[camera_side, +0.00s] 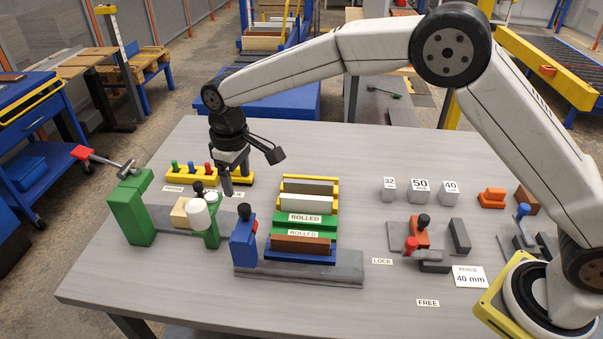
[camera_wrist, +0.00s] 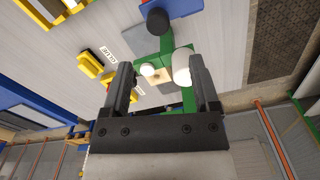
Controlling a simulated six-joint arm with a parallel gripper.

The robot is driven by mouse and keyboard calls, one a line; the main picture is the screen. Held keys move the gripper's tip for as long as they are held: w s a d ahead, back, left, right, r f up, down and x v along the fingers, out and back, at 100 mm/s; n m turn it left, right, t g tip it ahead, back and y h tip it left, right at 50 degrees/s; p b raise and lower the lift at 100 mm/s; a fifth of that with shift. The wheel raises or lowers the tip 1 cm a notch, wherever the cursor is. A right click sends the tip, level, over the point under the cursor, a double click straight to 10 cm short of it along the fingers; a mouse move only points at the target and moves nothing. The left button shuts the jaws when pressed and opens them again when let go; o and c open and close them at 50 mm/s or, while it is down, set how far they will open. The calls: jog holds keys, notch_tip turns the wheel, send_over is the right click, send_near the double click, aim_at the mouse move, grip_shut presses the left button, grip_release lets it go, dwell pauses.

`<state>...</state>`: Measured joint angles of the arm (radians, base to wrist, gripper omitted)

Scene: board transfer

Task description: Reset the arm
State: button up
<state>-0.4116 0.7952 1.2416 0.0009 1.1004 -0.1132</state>
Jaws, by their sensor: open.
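My gripper (camera_side: 234,175) hangs from my arm above the back left part of the grey table. It points down, open and empty, near the yellow peg rack and behind the green clamp. In the wrist view my gripper's two fingers (camera_wrist: 163,92) are spread apart with nothing held. Between and beyond them the green clamp (camera_wrist: 168,50) shows, with a white knob (camera_wrist: 182,67) and a tan block (camera_wrist: 158,77). In the side view the green clamp (camera_side: 128,212) holds or borders a tan wooden block (camera_side: 180,213); contact cannot be told.
A rack of boards labelled ROLLED (camera_side: 305,218) stands mid-table, beside a blue stop (camera_side: 243,238). A yellow rack (camera_side: 180,174) with coloured pegs is at the back left. The back middle is clear.

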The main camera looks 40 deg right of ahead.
jog(key=shift+d, duration=0.1)
jog(key=shift+s+d+r, duration=0.1)
jog(key=shift+s+d, duration=0.1)
jog(key=shift+d, duration=0.35)
jog(key=s+d+m+t, duration=0.1)
jog(key=s+d+m, duration=0.1)
jog(key=s+d, duration=0.3)
jog(key=s+d+m, duration=0.1)
jog(key=s+d, duration=0.2)
jog(key=d, duration=0.5)
jog(key=s+d+f+m, duration=0.1)
jog(key=s+d, duration=0.3)
jog(key=s, duration=0.3)
jog(key=s+d+f+m+t, duration=0.1)
jog(key=s+d, duration=0.3)
jog(key=s, duration=0.4)
jog(key=shift+s+d+f+m+t, duration=0.2)
jog(key=shift+f+m+t, duration=0.1)
jog(key=shift+m, duration=0.2)
